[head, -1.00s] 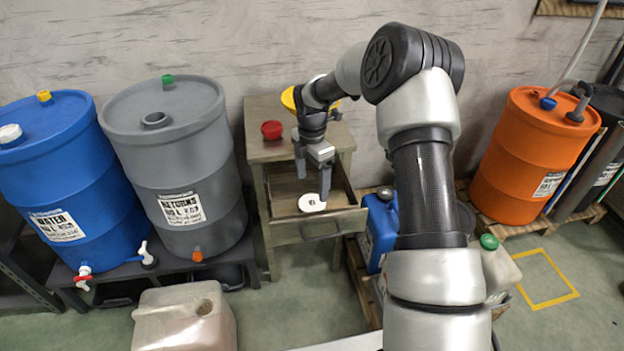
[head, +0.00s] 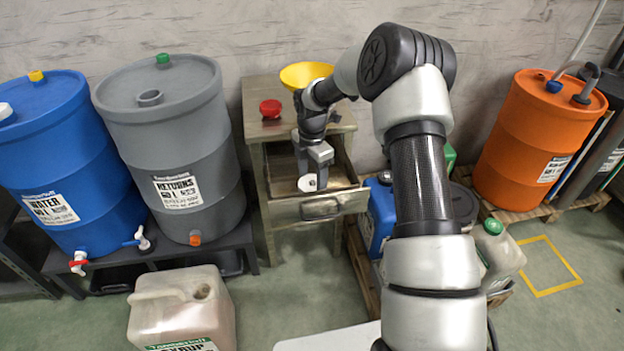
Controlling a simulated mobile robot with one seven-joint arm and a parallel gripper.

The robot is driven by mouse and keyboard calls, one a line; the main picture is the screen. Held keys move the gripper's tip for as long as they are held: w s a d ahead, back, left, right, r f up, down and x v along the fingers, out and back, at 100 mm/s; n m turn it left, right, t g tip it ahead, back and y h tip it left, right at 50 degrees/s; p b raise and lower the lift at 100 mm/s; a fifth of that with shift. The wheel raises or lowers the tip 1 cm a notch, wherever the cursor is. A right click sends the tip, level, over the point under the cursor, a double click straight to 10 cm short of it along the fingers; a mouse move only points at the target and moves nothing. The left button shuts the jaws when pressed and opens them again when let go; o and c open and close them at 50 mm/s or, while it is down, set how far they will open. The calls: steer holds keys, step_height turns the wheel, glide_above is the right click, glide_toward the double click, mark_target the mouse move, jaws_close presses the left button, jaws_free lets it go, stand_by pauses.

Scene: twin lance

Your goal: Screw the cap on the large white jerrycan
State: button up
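The large off-white jerrycan (head: 180,310) stands on the floor at the lower left. Its neck is open and a green and white label shows at its bottom edge. A white cap (head: 307,184) with a dark mark lies in the open drawer (head: 345,172) of the small cabinet. My gripper (head: 312,182) points down into the drawer, its fingertips at the cap. A finger hides part of the cap. I cannot tell whether the fingers are closed on it.
A red cap (head: 270,108) and a yellow funnel (head: 305,75) are on the cabinet top. Grey (head: 170,150) and blue (head: 55,165) drums stand left. A smaller jerrycan with a green cap (head: 493,227) and an orange drum (head: 535,140) stand right.

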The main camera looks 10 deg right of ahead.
steer(key=c, duration=0.6)
steer(key=shift+r+p, duration=2.7)
steer(key=shift+r, duration=0.8)
